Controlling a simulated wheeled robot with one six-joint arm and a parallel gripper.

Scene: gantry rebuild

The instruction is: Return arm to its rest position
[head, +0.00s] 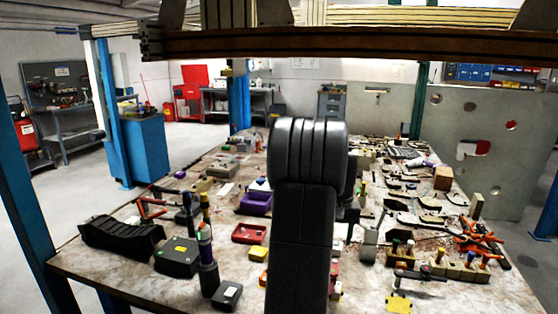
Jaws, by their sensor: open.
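My arm (302,215) rises from the bottom middle of the head view as a thick black link with a ribbed, rounded top. It stands in front of the workbench (90,266) and hides a strip down the middle of it. My gripper cannot be made out; the arm's far end is hidden behind this link. No object is seen held.
The bench is crowded with tools and parts. A black curved part (122,236), a dark box (177,257) and a red tray (249,233) lie left of my arm. Orange clamps (478,240) lie right. A wooden beam (360,46) crosses overhead, with blue posts (108,105) at the sides.

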